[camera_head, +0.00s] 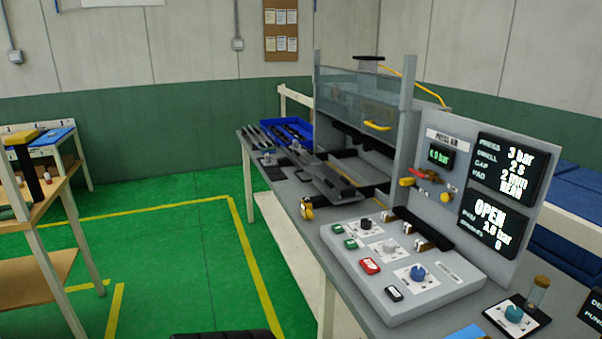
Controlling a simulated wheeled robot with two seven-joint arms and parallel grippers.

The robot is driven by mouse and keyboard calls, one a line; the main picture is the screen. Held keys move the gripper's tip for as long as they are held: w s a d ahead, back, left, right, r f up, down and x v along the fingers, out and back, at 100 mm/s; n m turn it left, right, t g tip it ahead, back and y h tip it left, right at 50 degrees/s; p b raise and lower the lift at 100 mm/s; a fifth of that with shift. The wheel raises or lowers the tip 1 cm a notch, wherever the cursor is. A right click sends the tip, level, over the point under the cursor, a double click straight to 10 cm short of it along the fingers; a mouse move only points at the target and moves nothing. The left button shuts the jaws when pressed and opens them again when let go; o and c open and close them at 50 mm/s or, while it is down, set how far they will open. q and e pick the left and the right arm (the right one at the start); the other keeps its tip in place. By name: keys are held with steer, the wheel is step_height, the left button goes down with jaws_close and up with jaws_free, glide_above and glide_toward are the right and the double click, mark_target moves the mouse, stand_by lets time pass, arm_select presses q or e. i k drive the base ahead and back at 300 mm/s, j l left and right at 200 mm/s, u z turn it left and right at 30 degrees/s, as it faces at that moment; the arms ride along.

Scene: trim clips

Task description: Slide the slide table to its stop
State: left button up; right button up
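The slide table (328,182) appears to be the dark grey plate in front of the press opening, sticking out toward the left bench edge. Dark long parts seem to lie on it, but they are too small to tell apart. The press (404,115) stands behind it with a clear guard (352,88) and a yellow handle (377,125). The guard looks raised, and the display panel (492,219) reads OPEN. The inner end of the slide table is in shadow, and I cannot see its stop. Neither of my grippers is in view.
A control box (440,292) with buttons and knobs fills the near bench. A blue bin (288,130) stands at the far end. Wooden-topped tables (45,190) stand at left. The green floor (170,270) between is clear.

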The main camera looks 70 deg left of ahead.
mark_target(337, 189)
steer(key=u, duration=2.2)
steer(key=z, duration=0.4)
steer(key=i+j+z, duration=0.3)
steer(key=j+z, duration=0.25)
steer(key=i+j+z, duration=0.15)
steer(key=j+z, duration=0.15)
steer(key=j, duration=0.2)
